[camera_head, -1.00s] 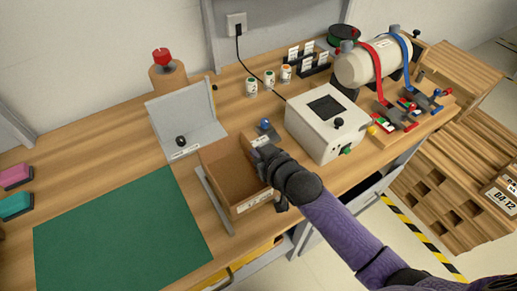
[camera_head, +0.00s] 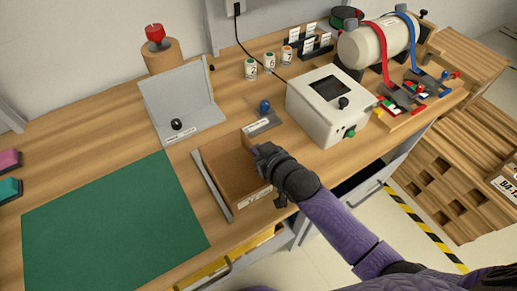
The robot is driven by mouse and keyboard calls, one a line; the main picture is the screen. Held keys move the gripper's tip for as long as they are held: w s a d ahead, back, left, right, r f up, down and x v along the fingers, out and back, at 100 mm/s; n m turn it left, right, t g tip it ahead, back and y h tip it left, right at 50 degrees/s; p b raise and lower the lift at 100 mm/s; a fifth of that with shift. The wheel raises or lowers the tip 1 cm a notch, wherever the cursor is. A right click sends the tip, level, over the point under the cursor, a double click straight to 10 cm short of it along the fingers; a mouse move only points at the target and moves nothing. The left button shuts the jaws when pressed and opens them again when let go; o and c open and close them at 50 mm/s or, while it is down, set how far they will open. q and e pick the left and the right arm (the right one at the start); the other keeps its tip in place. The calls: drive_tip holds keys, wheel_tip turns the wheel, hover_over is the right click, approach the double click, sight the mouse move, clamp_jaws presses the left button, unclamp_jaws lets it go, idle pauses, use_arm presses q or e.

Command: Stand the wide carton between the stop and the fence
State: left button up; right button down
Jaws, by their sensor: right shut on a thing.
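An open brown box (camera_head: 226,167) with a white label on its front, which I take to be the wide carton, sits near the table's front edge. My right gripper (camera_head: 262,153) is shut on its right wall; the fingertips are partly hidden by the hand. A long grey strip (camera_head: 211,186), perhaps the fence, runs close along the box's left side. A low grey block with a blue knob (camera_head: 264,107) and a label, perhaps the stop, stands just behind the box's back right corner. My left gripper is not in view.
A grey angled plate (camera_head: 183,105) with a black knob stands behind left of the box. A white instrument box (camera_head: 326,105) is close to the right. A green mat (camera_head: 110,230) lies clear at left. Small cans (camera_head: 250,68) and a strapped cylinder (camera_head: 378,42) stand behind.

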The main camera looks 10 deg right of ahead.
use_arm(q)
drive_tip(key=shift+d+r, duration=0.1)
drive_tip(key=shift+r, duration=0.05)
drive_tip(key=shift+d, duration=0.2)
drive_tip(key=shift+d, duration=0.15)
use_arm(e)
drive_tip(key=shift+f, duration=0.2)
drive_tip(key=shift+f, duration=0.1)
